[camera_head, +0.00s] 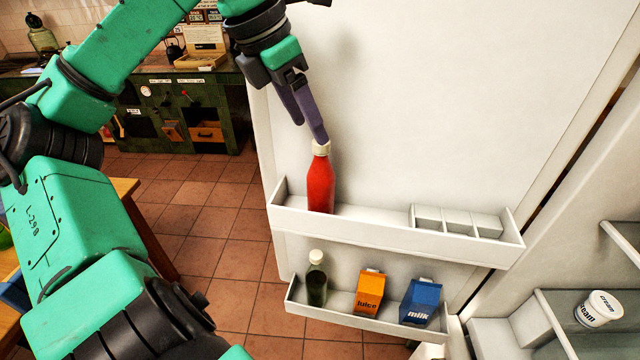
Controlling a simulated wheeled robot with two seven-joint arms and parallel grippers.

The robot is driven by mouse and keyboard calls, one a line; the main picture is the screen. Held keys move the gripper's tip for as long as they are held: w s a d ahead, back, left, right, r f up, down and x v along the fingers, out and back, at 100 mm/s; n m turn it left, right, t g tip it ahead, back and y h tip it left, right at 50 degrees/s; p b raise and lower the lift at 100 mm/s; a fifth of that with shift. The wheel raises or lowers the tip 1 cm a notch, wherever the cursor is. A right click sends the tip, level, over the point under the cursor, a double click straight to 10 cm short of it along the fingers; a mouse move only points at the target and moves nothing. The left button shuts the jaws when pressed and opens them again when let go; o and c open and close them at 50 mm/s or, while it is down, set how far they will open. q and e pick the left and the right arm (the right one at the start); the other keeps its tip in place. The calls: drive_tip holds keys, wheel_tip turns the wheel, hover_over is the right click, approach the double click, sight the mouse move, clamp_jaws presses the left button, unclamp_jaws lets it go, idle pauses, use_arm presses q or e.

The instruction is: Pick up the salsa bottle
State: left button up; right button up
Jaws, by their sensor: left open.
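The salsa bottle looks to be the red bottle with a white cap (321,185), standing upright at the left end of the upper door shelf (390,238). The shelf's front wall hides its base. My left gripper (310,132) reaches down from above, with its dark fingers open. The fingertips are right at the bottle's cap; I cannot tell whether they touch it. My right gripper is not in view.
A lower door shelf (352,320) holds a dark green bottle (317,280), an orange juice carton (369,292) and a blue milk carton (420,302). An egg-tray-like divider (457,222) sits right on the upper shelf. A cream tub (598,309) stands inside the fridge.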

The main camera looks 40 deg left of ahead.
use_arm(q)
drive_tip(key=p, duration=0.2)
hover_over(321, 182)
drive_tip(key=w+a, duration=0.2)
drive_tip(key=f, duration=0.5)
drive_tip(key=shift+s+d, duration=0.1)
drive_tip(key=shift+d, duration=0.15)
drive_tip(key=shift+s+f, duration=0.1)
drive_tip(key=shift+f, duration=0.1)
drive_tip(key=shift+c, duration=1.3)
clamp_jaws()
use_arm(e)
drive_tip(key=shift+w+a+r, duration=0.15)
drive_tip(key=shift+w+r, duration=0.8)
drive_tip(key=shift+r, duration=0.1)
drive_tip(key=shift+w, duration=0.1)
